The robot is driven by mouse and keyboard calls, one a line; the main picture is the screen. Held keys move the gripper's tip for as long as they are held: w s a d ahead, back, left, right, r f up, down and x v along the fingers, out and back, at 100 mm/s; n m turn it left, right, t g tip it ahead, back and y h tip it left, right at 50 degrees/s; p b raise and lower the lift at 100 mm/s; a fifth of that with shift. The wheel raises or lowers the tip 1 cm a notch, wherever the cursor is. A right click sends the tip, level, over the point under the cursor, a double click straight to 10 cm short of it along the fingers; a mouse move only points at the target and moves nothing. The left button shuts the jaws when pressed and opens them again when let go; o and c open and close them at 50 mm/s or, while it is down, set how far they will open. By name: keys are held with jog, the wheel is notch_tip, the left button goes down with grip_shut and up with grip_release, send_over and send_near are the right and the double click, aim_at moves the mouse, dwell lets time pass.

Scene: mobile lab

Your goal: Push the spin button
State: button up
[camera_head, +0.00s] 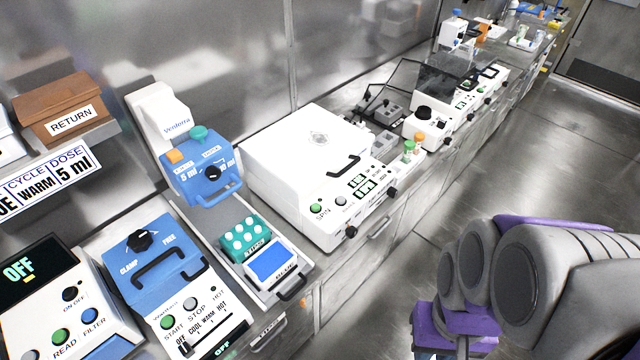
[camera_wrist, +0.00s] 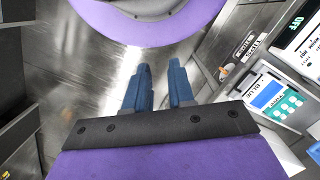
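The white centrifuge-like machine (camera_head: 310,150) stands on the bench in the middle of the head view, its lid closed. It has a black lid handle and green lit displays. A round green button (camera_head: 316,207) sits at the left of its front panel, with small lettering below that appears to read SPIN. A grey button is beside it. My gripper (camera_wrist: 160,88) shows in the wrist view with two blue fingers apart and nothing between them. It is over the floor, well away from the green button. In the head view my arm is at lower right; the fingertips are not clear there.
Left of the machine are a teal vial rack (camera_head: 245,238) with a blue screen, a blue-lidded device (camera_head: 150,255) and a white reader (camera_head: 60,310). A brown RETURN box (camera_head: 65,105) is on a shelf. The floor aisle (camera_head: 510,170) is clear.

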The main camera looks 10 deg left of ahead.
grip_shut()
dwell(1.3)
